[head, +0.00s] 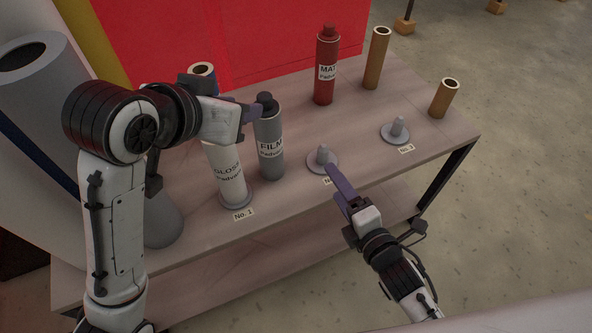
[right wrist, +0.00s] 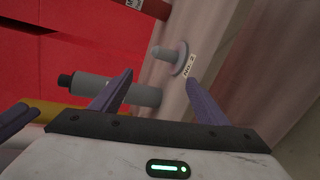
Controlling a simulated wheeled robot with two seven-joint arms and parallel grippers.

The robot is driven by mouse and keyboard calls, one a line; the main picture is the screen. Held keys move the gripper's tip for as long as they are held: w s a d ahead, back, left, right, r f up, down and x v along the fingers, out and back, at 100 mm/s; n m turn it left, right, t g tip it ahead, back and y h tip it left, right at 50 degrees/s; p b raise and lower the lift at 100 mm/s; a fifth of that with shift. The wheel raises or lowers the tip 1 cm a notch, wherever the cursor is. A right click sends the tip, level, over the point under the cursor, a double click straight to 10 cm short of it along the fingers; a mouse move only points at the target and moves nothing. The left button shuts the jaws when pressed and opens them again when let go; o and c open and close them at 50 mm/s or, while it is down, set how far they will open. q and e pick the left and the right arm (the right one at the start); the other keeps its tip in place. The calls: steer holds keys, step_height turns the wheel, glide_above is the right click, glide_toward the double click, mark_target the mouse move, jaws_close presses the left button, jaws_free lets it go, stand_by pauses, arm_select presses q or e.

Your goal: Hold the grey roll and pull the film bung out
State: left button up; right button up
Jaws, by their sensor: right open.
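The grey FILM roll (head: 268,148) stands upright on the table, with its dark bung (head: 264,98) in the top end. In the right wrist view the roll (right wrist: 90,88) appears sideways, partly behind a finger, with its bung (right wrist: 65,80) at the left. My left gripper (head: 252,114) is beside the roll's upper end in the head view. Its fingers show at the left edge of the right wrist view, apart from the bung; their opening is unclear. My right gripper (head: 340,186) is open and empty, in front of the grey peg stand No. 2 (head: 322,160).
A white GLOSS roll (head: 226,172) stands left of the grey roll on stand No. 1. A red MAT roll (head: 326,72) and two brown tubes (head: 376,58) (head: 444,98) stand behind. Another empty peg stand (head: 396,132) is to the right. The table's front edge (head: 340,205) is near my right gripper.

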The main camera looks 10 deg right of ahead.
mark_target(276, 150)
steer(key=a+n, duration=0.1)
steer(key=n, duration=0.1)
steer(key=w+r+n+y, duration=0.1)
steer(key=n, duration=0.1)
steer(key=w+a+r+n, duration=0.1)
steer(key=n, duration=0.1)
steer(key=shift+a+r+n+t, duration=0.2)
steer(key=shift+a+n+t, duration=0.1)
steer(key=shift+a+t, duration=0.1)
steer(key=a+r+n+y, duration=0.2)
steer(key=a+n+y, duration=0.2)
steer(key=a+n, duration=0.55)
steer(key=w, duration=0.3)
steer(key=w+a+n, duration=0.1)
steer(key=w, duration=0.2)
steer(key=w+n, duration=0.1)
steer(key=w, duration=0.2)
steer(key=shift+w+a+r, duration=0.15)
steer(key=shift+a, duration=0.25)
steer(key=c, duration=1.4)
steer(key=o, duration=0.6)
steer(key=c, duration=0.4)
